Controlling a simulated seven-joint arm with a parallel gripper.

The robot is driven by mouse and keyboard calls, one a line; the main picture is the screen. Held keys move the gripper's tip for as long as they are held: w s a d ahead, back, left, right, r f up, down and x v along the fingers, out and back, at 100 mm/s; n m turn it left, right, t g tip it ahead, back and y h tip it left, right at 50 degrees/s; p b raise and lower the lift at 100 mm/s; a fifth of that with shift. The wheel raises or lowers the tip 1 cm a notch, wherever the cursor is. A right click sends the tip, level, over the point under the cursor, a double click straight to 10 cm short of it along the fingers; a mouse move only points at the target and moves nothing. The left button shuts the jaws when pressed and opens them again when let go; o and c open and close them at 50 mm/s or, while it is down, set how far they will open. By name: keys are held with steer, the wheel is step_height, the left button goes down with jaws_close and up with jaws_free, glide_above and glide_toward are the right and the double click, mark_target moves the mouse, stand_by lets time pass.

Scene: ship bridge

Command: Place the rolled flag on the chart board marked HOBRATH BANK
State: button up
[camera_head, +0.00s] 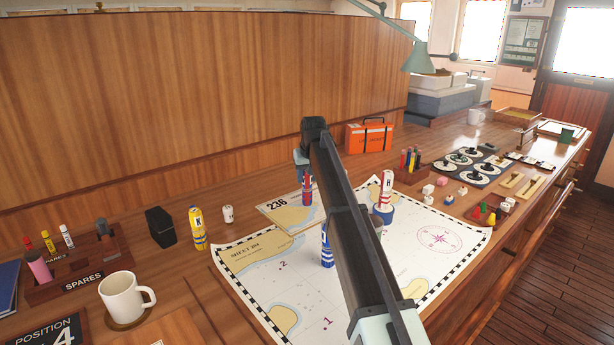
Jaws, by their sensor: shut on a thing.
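My gripper (303,172) points down at the end of my arm, shut on a rolled flag (307,189) with red and blue bands. The flag is upright, over or on the right part of a small chart board (272,213) numbered 236. I cannot tell whether its lower end touches the board. I cannot read HOBRATH BANK on any board. A large chart (250,258) marked SHEET 204 lies in front, partly hidden by my arm.
A yellow rolled flag (198,229), a small white cylinder (228,214) and a black box (160,227) stand left of the boards. A mug (122,297) and spares rack (85,265) are at front left. An orange case (369,136) stands behind. Small blocks and dials crowd the right.

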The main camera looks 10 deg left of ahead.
steer(key=o, duration=1.1)
steer(key=shift+f, duration=0.1)
steer(key=v, duration=1.2)
